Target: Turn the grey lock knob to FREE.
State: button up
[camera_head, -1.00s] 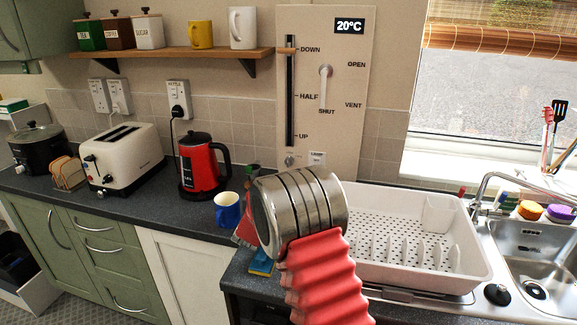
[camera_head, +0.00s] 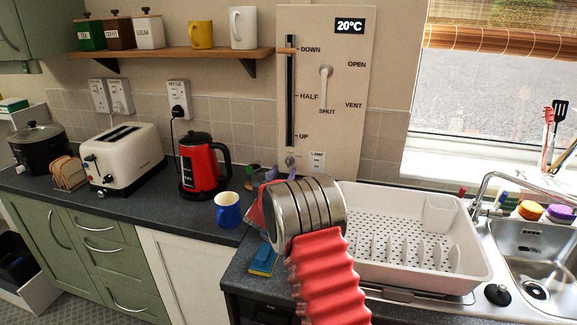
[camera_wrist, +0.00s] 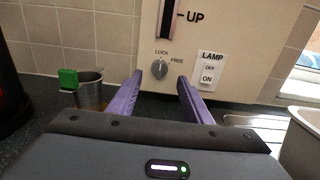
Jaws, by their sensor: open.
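The grey lock knob (camera_wrist: 159,68) is at the bottom of the cream wall panel (camera_wrist: 225,22), with LOCK printed above it and FREE to its upper right. Its ridge looks roughly upright, towards LOCK. In the head view the knob (camera_head: 290,160) is small, just above my purple fingers. My gripper (camera_wrist: 158,80) is open and empty. Its two fingers point at the panel, one to either side of the knob in the picture. I cannot tell how far their tips are from the panel. My wrist hides part of the fingers in the head view.
A LAMP switch (camera_wrist: 209,72) is right of the knob. A metal cup with a green clip (camera_wrist: 88,92) stands left of my fingers. The slider handle (camera_head: 287,50) is near DOWN. A white dish rack (camera_head: 410,290) is at right, a blue mug (camera_head: 228,209) at left.

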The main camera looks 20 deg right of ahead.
aim_at(288, 163)
jog(key=shift+x, duration=3)
